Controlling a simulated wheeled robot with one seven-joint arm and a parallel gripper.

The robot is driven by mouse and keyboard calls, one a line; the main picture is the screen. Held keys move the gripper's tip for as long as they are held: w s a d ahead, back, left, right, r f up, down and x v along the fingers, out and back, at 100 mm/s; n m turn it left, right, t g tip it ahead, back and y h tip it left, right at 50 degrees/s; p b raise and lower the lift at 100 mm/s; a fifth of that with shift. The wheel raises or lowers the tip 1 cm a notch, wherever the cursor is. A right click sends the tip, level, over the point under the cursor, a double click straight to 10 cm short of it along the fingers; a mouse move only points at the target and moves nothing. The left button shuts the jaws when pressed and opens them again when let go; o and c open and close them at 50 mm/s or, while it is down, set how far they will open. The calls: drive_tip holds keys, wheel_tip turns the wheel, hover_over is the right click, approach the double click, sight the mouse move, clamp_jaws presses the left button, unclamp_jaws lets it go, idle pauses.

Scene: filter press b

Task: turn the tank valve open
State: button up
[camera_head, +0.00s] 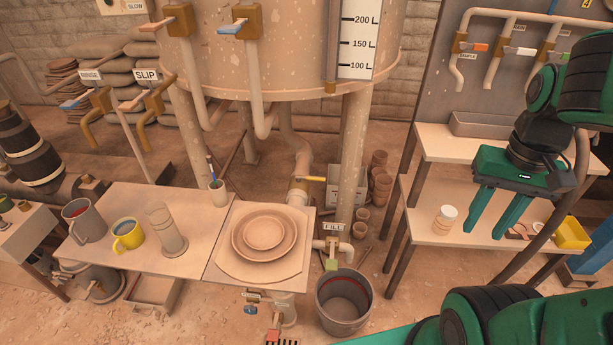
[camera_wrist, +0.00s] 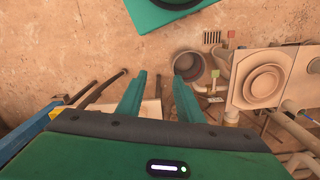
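The tank (camera_head: 280,50) is a large, pale, speckled vessel with a level scale. A pipe under it carries a valve (camera_head: 298,190) with a yellow lever (camera_head: 313,179) pointing right, roughly level. I see no label on this valve. Lower down, a valve labelled FILL has a green handle (camera_head: 331,264), which also shows in the wrist view (camera_wrist: 214,76). My gripper (camera_head: 485,236) is open and empty, fingers pointing down, right of these valves and in front of the shelves. In the wrist view its fingers (camera_wrist: 160,78) are apart with nothing between. The yellow lever is not clear there.
A grey bucket (camera_head: 343,302) stands under the FILL outlet. Shelves (camera_head: 450,150) stand at right. Orange (camera_head: 163,23) and blue (camera_head: 230,27) levers sit high on the tank.

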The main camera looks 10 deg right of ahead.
drive_tip(key=shift+s+d, duration=0.15)
drive_tip(key=n+t+y, duration=0.4)
drive_tip(key=n, duration=1.7)
hover_over(319, 178)
drive_tip(key=s+d, duration=0.3)
wheel_tip(319, 178, down, 29)
drive_tip(key=x, duration=1)
drive_tip(key=shift+s+d+f, duration=0.1)
drive_tip(key=shift+s+f, duration=0.05)
